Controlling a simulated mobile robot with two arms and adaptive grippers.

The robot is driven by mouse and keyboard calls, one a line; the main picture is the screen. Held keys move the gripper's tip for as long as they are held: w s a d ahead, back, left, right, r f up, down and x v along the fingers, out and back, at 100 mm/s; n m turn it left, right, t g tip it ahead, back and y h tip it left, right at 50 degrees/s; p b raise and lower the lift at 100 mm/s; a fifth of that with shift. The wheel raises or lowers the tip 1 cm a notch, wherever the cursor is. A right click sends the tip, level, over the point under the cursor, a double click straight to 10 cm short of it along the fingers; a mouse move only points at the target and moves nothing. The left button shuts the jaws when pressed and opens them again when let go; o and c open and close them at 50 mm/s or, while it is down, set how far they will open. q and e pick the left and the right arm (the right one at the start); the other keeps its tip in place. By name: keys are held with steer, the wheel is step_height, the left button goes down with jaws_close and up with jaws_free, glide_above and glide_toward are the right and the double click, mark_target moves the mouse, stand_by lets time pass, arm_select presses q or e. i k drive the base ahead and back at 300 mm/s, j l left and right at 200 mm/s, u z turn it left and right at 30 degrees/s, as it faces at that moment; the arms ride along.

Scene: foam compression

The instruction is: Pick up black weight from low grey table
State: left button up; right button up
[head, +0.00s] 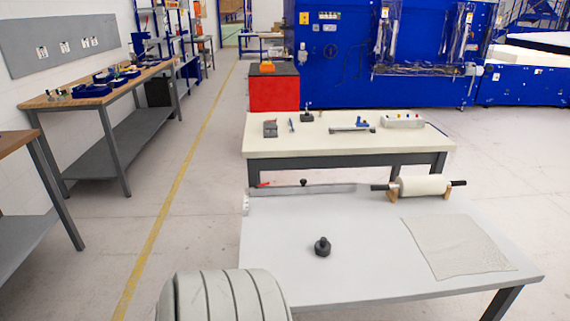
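The black weight (322,248) stands upright on the low grey table (290,225), left of the table's middle. It is a short dark cylinder with a knob on top, and nothing touches it. Neither of my grippers is in view.
A cloth-like beige sheet (456,246) lies at the table's right. A roll (422,186) on wooden supports and a long flat bar (330,189) lie along its far edge. A ribbed grey rounded shape (228,297) fills the bottom left. A cream table (340,142) with tools stands behind.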

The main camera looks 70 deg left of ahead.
mark_target(322, 247)
steer(key=u, duration=1.95)
